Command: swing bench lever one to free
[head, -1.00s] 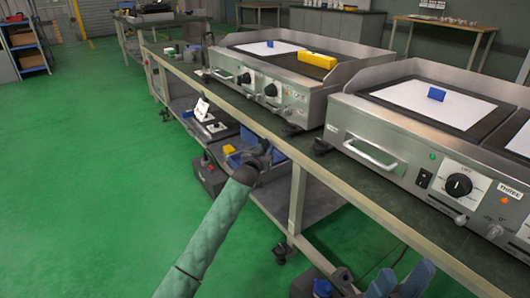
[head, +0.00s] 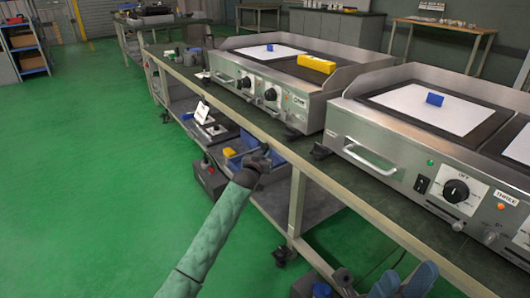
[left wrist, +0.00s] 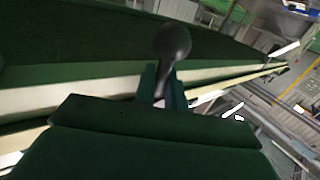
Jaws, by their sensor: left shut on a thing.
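My left gripper (head: 262,160) reaches in from the bottom on a green-sleeved arm and sits at the front side of the bench, below the worktop edge. In the left wrist view, a dark lever with a round ball knob (left wrist: 173,42) stands between the teal fingers (left wrist: 163,88). The fingers are shut on the lever's stem just below the knob. In the head view the lever is mostly hidden by the gripper and too small to read its angle. My right gripper is not clearly in view.
Two steel griddles stand on the bench, one at the left (head: 268,88) with a yellow block (head: 317,64) and one at the right (head: 385,150) marked THREE. A lower shelf (head: 300,208) holds boxes. Blue shapes (head: 418,281) show at the bottom edge. Green floor is clear at left.

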